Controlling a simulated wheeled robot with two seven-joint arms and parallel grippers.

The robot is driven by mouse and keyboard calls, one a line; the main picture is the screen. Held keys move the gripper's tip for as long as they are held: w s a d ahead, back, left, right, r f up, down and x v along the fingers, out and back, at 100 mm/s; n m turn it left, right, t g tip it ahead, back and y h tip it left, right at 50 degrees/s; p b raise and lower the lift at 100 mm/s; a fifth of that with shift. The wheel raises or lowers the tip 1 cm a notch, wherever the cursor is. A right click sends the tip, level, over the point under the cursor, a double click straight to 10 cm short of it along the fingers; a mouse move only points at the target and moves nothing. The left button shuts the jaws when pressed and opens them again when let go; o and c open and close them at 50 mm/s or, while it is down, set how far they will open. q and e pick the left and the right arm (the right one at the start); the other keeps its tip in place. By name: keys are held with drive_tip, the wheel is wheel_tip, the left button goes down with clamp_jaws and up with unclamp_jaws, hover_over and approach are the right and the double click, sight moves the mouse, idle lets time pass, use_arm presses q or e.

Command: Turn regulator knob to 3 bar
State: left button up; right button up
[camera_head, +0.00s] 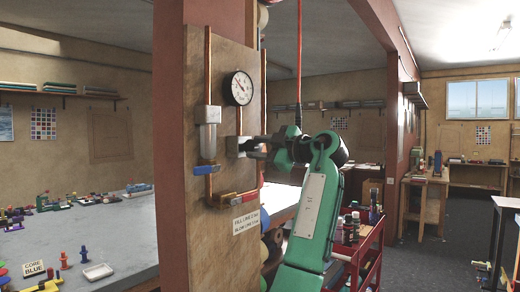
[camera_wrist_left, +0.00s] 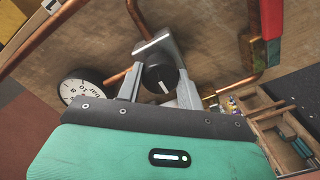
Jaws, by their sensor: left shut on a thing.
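The regulator knob (camera_wrist_left: 158,77) is black with a white pointer line and shows in the left wrist view, in front of a grey metal body. My left gripper (camera_wrist_left: 155,72) is shut on it, one finger on each side. In the head view the gripper (camera_head: 250,146) reaches the regulator body (camera_head: 238,143) from the right and hides the knob. The round white pressure gauge (camera_head: 239,88) is above the regulator; its dark needle is too small to read exactly. The gauge also shows in the wrist view (camera_wrist_left: 82,92), partly cut off by my gripper. My right gripper is out of view.
The wooden panel (camera_head: 220,70) carries copper pipes, a clear filter bowl (camera_head: 208,138), and blue and red valve handles (camera_head: 238,197) below the regulator. A red cart (camera_head: 360,245) with bottles stands behind my arm. A grey workbench (camera_head: 120,235) is at left.

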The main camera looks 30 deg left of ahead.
use_arm(q)
drive_tip(key=o, duration=1)
drive_tip(key=s+d+b, duration=0.1)
drive_tip(key=d+b, duration=0.2)
drive_tip(key=d, duration=1)
drive_tip(key=shift+d, duration=0.4)
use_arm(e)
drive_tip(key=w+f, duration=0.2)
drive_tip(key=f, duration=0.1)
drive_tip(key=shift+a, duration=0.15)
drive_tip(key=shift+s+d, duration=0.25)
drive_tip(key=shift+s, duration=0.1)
